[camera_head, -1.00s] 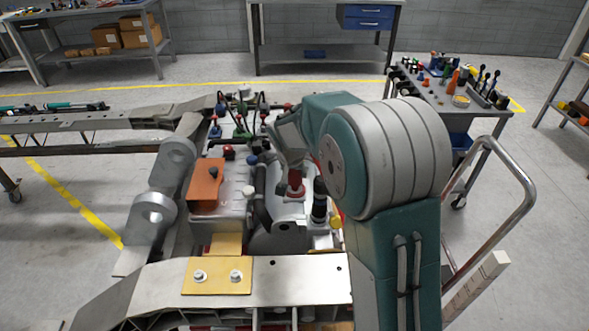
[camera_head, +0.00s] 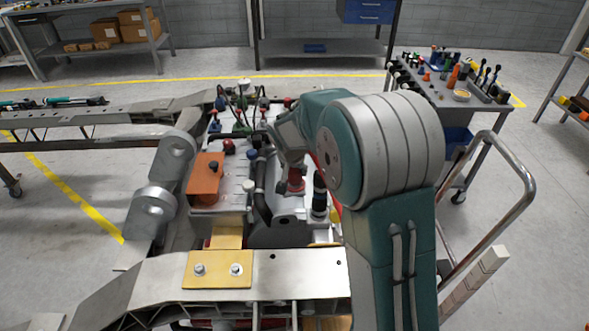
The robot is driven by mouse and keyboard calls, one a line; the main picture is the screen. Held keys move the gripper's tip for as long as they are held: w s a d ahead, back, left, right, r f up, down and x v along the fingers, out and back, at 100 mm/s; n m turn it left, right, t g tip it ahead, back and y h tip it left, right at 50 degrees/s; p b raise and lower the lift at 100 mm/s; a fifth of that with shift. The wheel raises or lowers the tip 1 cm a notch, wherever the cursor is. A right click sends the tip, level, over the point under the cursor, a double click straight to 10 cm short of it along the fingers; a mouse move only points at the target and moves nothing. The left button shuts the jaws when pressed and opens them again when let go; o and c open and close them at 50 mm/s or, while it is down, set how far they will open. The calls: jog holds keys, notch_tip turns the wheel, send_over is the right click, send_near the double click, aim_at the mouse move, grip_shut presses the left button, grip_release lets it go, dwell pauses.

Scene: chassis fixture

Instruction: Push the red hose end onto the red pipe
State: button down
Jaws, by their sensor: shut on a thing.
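My gripper (camera_head: 291,137) is at the end of my arm, over the middle of the chassis fixture, largely hidden by my own wrist and forearm. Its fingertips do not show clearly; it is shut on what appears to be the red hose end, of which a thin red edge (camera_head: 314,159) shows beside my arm. A short upright red part (camera_head: 296,182), apparently the red pipe, stands on the light housing just below my gripper in the picture. Whether hose and pipe touch cannot be told.
An orange box (camera_head: 206,180), a red knob (camera_head: 229,146) and a black hose (camera_head: 260,180) are left of the red part. A black cylinder (camera_head: 319,196) stands close on its right. A metal crossmember (camera_head: 305,276) runs in front. A tool cart (camera_head: 430,92) is at right.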

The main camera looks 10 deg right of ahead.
jog(key=shift+f, duration=0.35)
jog(key=shift+c, duration=0.4)
grip_release()
jog(key=shift+r, duration=0.1)
jog(key=shift+r, duration=2.95)
